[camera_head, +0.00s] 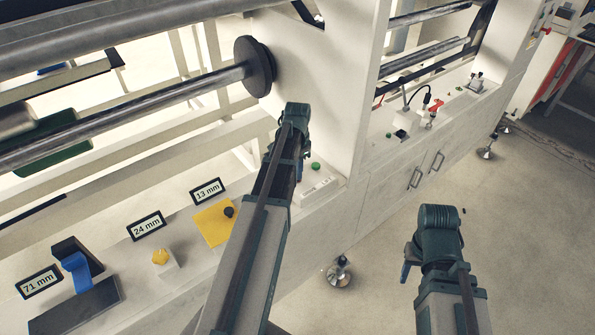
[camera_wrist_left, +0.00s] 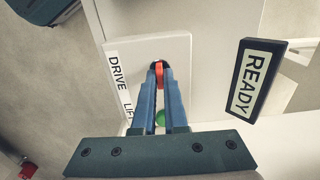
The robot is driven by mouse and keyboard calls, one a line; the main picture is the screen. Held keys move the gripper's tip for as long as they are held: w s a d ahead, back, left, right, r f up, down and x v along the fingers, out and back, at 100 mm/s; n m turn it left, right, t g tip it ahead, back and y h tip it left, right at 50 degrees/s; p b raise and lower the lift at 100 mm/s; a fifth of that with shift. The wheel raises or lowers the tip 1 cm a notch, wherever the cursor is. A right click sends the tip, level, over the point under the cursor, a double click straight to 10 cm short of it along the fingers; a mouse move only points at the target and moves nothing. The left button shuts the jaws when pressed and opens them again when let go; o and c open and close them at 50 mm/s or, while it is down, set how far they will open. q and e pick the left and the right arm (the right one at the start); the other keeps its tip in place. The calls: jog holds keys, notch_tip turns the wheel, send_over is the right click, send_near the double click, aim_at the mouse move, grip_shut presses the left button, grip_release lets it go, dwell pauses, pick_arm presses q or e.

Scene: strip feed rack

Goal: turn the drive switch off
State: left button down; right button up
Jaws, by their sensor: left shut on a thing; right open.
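The drive switch (camera_wrist_left: 159,73) shows as a small red-orange part beside the DRIVE label on a pale control plate (camera_wrist_left: 178,48) in the left wrist view. My left gripper (camera_wrist_left: 160,79) has its blue fingers shut on it; the fingers cover most of the switch, so its setting cannot be read. In the head view the control plate (camera_head: 322,186) is partly behind my left arm, and the switch and left fingertips are hidden. My right gripper (camera_head: 407,268) is open, away to the right over the floor, mostly hidden by its wrist.
A green button (camera_wrist_left: 161,118) sits near the LIFT label, close to my left fingers. A READY sign (camera_wrist_left: 255,80) stands beside the plate. On the ledge are a yellow block (camera_head: 212,228) and size signs such as 24 mm (camera_head: 147,226). Open floor (camera_head: 520,240) lies right.

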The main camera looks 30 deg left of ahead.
pick_arm(q)
jog(key=c, duration=1)
grip_release()
jog(key=shift+o, duration=0.2)
jog(key=shift+r, duration=0.15)
notch_tip(320, 180, up, 14)
jog(key=p, duration=1.4)
jog(key=shift+f, duration=0.25)
